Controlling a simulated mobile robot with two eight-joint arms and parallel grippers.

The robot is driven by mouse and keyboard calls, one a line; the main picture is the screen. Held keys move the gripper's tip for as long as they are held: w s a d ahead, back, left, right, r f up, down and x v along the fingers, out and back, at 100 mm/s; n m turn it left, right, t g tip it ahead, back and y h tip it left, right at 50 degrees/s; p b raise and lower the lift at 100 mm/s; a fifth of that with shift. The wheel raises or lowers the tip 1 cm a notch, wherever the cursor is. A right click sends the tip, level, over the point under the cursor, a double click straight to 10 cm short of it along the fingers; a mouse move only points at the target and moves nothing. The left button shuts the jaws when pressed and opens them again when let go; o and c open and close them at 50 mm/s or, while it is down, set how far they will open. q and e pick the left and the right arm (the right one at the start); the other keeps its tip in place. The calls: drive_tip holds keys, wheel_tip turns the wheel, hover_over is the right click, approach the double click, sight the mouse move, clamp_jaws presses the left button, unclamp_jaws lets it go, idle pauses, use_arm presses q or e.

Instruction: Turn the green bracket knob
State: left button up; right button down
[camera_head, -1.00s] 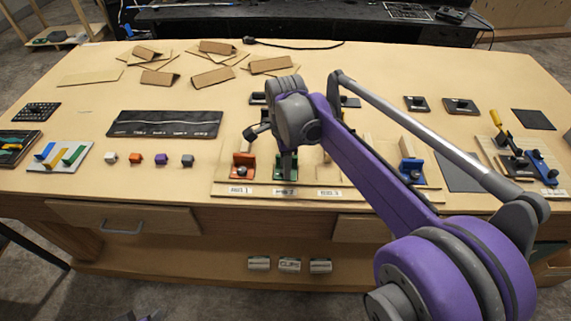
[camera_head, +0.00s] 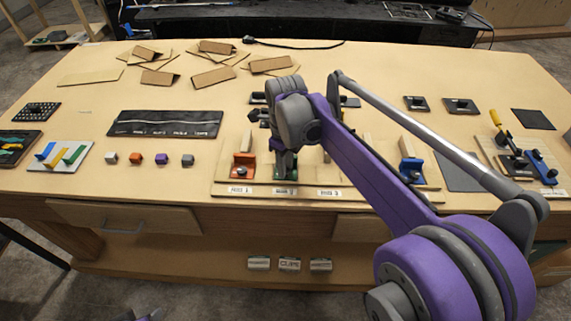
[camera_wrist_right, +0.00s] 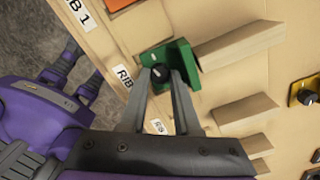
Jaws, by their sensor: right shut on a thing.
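The green bracket (camera_wrist_right: 182,54) stands on the wooden board in the right wrist view, with a round black knob (camera_wrist_right: 160,75) on its face. My right gripper (camera_wrist_right: 161,71) points at the bracket, and its two fingers close on the knob from both sides. In the head view the green bracket (camera_head: 284,174) is mostly hidden behind my right gripper (camera_head: 287,166), which reaches down to it from above.
An orange bracket (camera_head: 243,166) stands close to the left on the same board, and a blue one (camera_head: 411,169) further right. Wooden ribs (camera_wrist_right: 240,45) rise behind the brackets. Small coloured blocks (camera_head: 161,159) lie further left. The table's front edge is near.

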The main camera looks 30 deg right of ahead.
drive_tip(key=shift+r+m, duration=0.1)
drive_tip(key=shift+m, duration=1.4)
drive_tip(key=c, duration=0.9)
unclamp_jaws()
wheel_tip(320, 180, up, 11)
drive_tip(key=shift+p, duration=0.4)
